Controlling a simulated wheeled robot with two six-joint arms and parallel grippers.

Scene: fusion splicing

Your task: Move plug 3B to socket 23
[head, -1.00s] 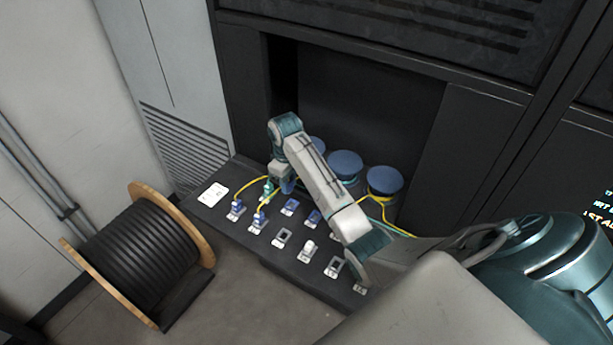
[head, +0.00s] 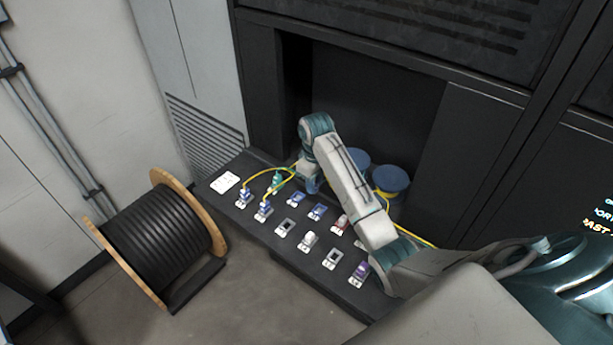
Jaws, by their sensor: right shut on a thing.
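My right gripper (head: 312,184) points down over the back of the dark sloped panel (head: 262,235), right of a green plug (head: 277,181). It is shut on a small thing. Blue shows at the jaws, but I cannot make out the thing's shape or label. Two blue plugs (head: 243,196) (head: 264,208) with yellow cables stand in sockets at the panel's left. More sockets hold blue, white, red and purple parts, and some look like empty grey frames (head: 284,227). Labels are too small to read, so I cannot single out plug 3B or socket 23. My left gripper is not in view.
Yellow cables (head: 262,171) arch from the plugs toward my gripper. Blue round spools (head: 390,181) stand behind my forearm, which covers part of the panel's right side. A cable reel (head: 160,245) stands on the floor.

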